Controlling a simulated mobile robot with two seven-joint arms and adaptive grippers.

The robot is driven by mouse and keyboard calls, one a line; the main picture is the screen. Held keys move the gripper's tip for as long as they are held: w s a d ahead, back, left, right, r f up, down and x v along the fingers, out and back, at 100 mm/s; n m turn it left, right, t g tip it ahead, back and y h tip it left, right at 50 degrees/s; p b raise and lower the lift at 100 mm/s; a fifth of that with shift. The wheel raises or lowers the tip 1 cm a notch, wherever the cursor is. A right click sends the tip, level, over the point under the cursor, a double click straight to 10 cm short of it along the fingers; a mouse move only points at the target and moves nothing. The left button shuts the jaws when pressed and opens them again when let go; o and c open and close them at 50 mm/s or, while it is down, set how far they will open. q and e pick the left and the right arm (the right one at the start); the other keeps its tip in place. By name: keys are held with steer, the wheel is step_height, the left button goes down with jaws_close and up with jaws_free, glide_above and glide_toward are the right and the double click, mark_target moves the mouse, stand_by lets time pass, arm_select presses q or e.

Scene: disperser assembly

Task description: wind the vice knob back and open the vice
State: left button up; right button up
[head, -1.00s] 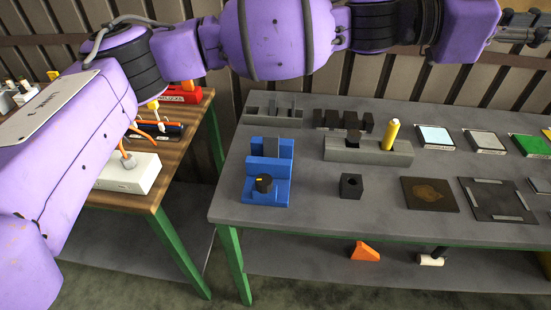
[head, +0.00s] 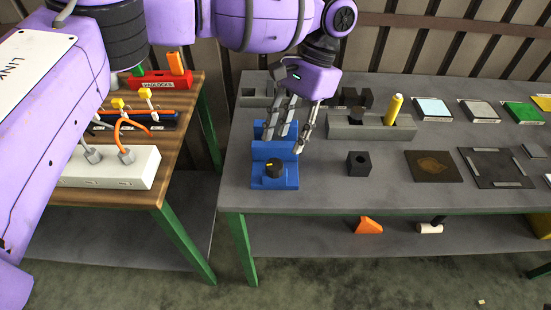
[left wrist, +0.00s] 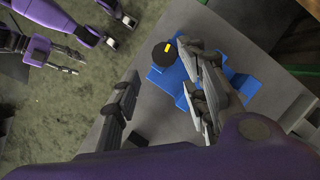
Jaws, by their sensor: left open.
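The blue vice (head: 262,184) stands at the table's left front, with a dark knob (head: 274,169) bearing a yellow mark on its front part. The vice (left wrist: 168,82) and knob (left wrist: 163,54) also show in the left wrist view. My left gripper (head: 288,143) is open and empty, pointing down above the vice's rear right part, behind the knob. Its fingers hide much of the rear jaw, so I cannot tell the jaw gap. In the left wrist view the knob lies beyond the fingertips, apart from them. Part of my right arm and its gripper (left wrist: 66,62) shows small there, its state unclear.
A black block with a hole (head: 358,164) stands right of the vice. A grey holder (head: 370,130) with a yellow cylinder (head: 394,107) stands behind it. A brown plate (head: 433,166) lies further right. The tabletop before these is clear. A wooden table (head: 180,90) stands left across a gap.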

mark_target(278, 165)
arm_select(q)
steer(key=x, duration=0.7)
steer(key=shift+w, duration=0.1)
steer(key=shift+f, duration=0.4)
